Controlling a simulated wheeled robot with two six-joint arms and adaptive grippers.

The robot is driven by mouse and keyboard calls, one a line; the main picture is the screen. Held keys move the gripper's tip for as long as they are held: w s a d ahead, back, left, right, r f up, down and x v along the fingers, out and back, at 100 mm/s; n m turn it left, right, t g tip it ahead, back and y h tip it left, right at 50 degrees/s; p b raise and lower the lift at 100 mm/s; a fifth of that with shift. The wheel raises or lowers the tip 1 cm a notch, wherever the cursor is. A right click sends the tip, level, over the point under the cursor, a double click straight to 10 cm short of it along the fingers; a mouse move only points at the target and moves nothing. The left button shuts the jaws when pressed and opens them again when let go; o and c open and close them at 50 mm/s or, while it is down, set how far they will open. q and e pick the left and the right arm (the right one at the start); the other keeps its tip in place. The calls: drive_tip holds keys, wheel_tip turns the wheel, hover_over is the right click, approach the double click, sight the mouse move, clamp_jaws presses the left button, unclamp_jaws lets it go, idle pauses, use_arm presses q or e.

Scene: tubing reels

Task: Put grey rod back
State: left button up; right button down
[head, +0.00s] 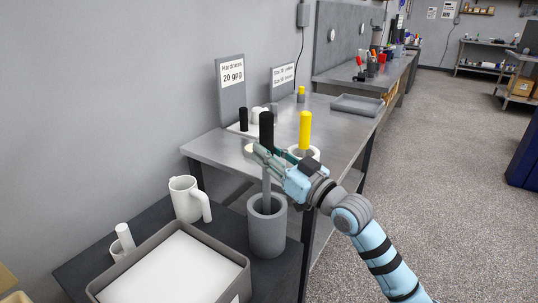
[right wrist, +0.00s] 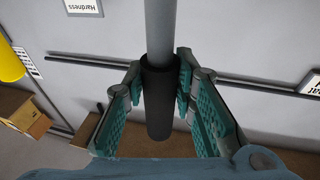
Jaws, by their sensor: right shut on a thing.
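The grey rod (head: 266,185) has a black handle (head: 266,131) and hangs upright. My right gripper (head: 262,153) is shut on its black handle. The right wrist view shows the fingers on either side of the handle (right wrist: 159,100), with the bare grey shaft (right wrist: 159,25) running out beyond it. Below it, a tall grey cylinder (head: 267,235) stands on the dark low surface. In the head view the rod's lower end overlaps the cylinder's open mouth; I cannot tell how deep it reaches. My left gripper is not in view.
A white jug (head: 186,198) and a grey tray (head: 232,262) with a white filling stand left of the cylinder. On the metal table (head: 220,152) a yellow-handled piece (head: 305,130) stands close behind my gripper. A flat grey tray (head: 358,105) lies farther back.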

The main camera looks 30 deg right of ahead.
drive_tip(key=c, duration=1.7)
unclamp_jaws()
drive_tip(key=shift+f, duration=0.1)
drive_tip(key=o, duration=0.4)
